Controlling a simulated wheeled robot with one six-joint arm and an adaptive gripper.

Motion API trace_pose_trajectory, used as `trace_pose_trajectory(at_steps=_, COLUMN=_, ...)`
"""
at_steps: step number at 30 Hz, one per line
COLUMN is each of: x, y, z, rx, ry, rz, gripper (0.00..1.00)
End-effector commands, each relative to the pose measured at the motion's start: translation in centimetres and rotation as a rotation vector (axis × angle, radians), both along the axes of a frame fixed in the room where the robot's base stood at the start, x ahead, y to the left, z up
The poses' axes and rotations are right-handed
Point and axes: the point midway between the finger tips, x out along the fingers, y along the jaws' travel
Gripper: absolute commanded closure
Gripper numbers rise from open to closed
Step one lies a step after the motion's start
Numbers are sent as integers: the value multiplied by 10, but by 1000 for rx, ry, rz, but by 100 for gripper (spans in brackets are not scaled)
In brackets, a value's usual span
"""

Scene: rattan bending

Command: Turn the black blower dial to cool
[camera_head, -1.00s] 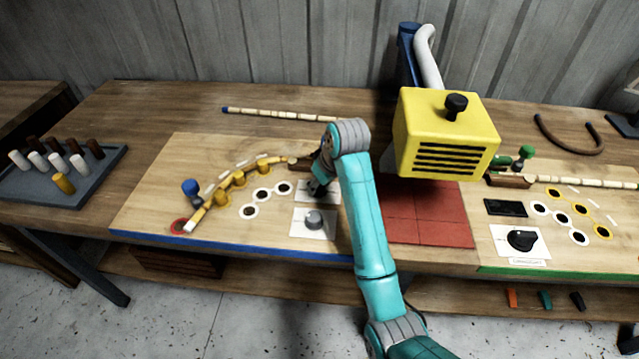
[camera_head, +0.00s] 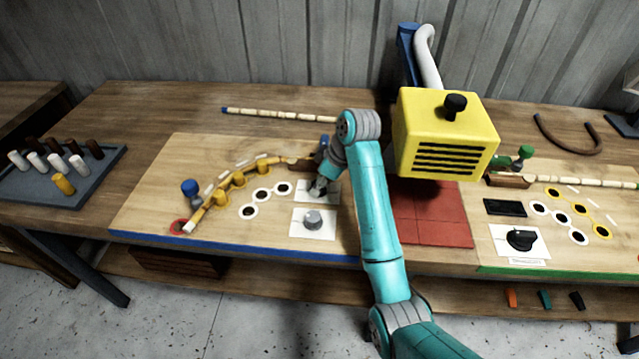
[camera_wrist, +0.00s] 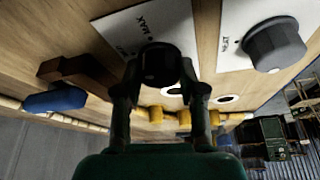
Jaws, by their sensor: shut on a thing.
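A black dial (camera_wrist: 160,62) stands on a white plate (camera_wrist: 120,32) that carries a dot and the word MAX, with other lettering partly covered. My gripper (camera_wrist: 160,85) has one finger on each side of this dial and is shut on it. In the head view my gripper (camera_head: 318,188) is down at the upper white plate on the left board, and it hides most of the dial. The dial's exact pointing direction is hard to tell. A yellow blower (camera_head: 440,135) with dark slots and a black knob on top (camera_head: 455,105) hangs to the right of my arm.
A grey dial (camera_head: 313,220) stands on its own plate close in front of my gripper. A bent rattan strip with yellow pegs (camera_head: 238,178) lies to the left. Another black dial (camera_head: 520,239) is on the right board. A red tiled pad (camera_head: 435,220) lies below the blower.

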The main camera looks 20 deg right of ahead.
Motion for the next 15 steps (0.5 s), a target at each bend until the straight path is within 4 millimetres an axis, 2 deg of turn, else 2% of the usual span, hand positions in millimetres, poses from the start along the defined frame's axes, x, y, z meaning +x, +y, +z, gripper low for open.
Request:
trace_pose_trajectory(at_steps=6, x=0, y=-1, z=-1, rx=0, ry=3, rz=107, gripper=95)
trace_pose_trajectory(at_steps=15, x=0, y=-1, z=-1, rx=0, ry=3, rz=167, gripper=95)
